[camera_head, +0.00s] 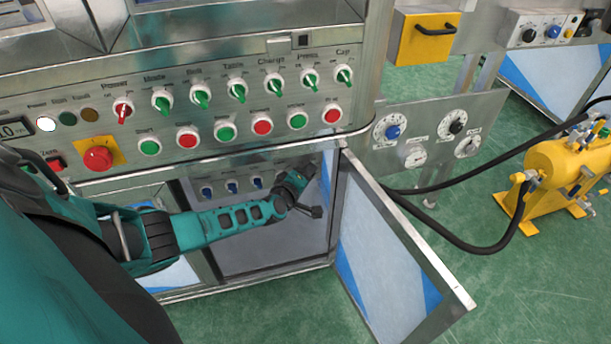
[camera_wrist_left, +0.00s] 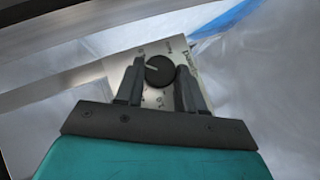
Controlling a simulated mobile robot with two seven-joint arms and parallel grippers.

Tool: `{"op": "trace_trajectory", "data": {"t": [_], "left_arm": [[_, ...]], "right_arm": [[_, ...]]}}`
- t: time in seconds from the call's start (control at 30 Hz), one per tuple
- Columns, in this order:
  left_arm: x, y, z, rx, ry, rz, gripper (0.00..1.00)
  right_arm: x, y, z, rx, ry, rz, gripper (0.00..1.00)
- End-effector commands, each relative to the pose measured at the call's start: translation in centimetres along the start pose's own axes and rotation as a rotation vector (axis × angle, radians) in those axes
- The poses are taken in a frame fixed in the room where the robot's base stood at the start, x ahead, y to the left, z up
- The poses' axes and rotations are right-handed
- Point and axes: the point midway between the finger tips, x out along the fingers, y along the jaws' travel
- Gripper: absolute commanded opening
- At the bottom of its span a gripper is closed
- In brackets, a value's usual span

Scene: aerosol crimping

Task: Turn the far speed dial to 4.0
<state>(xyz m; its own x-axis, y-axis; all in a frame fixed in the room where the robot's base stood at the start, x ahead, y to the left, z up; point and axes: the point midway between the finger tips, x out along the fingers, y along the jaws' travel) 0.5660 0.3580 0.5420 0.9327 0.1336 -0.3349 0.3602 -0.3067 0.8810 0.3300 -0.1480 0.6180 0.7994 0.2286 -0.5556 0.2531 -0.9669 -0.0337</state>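In the left wrist view, a round black dial knob (camera_wrist_left: 159,71) with a white pointer line sits on a pale panel with small printed marks. The pointer points to the left and slightly up in that picture. The marks are too small to read surely. My left gripper (camera_wrist_left: 160,66) is open, with one finger on each side of the knob. A small gap shows beside the knob, and I cannot tell whether either finger touches it. In the head view, my left gripper (camera_head: 303,192) reaches into the open lower cabinet, where the dial cannot be clearly made out. My right gripper is not in view.
The console panel (camera_head: 215,120) with several green and red switches stands above my left arm. An open cabinet door (camera_head: 385,250) stands to the right of the gripper. Blue-knobbed controls (camera_head: 231,187) line the cabinet's back. A yellow tank (camera_head: 565,170) with black hoses stands at right.

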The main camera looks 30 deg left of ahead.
Motion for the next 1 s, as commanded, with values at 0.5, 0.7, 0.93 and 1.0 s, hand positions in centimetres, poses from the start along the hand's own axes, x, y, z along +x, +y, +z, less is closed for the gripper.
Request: {"op": "trace_trajectory", "data": {"t": [0.5, 0.7, 0.93, 1.0], "left_arm": [[-0.02, -0.03, -0.02, 0.002, 0.0, -0.002, 0.07], [-0.01, -0.01, -0.06, 0.005, 0.001, -0.005, 0.07], [0.01, 0.05, -0.18, 0.013, 0.004, -0.012, 0.07], [0.02, 0.14, -0.24, 0.017, 0.005, -0.016, 0.07]], "right_arm": [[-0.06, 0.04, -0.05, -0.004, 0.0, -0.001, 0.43], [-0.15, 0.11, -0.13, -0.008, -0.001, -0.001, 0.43], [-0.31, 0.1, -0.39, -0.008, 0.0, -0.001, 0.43], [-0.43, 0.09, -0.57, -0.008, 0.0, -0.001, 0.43]]}}
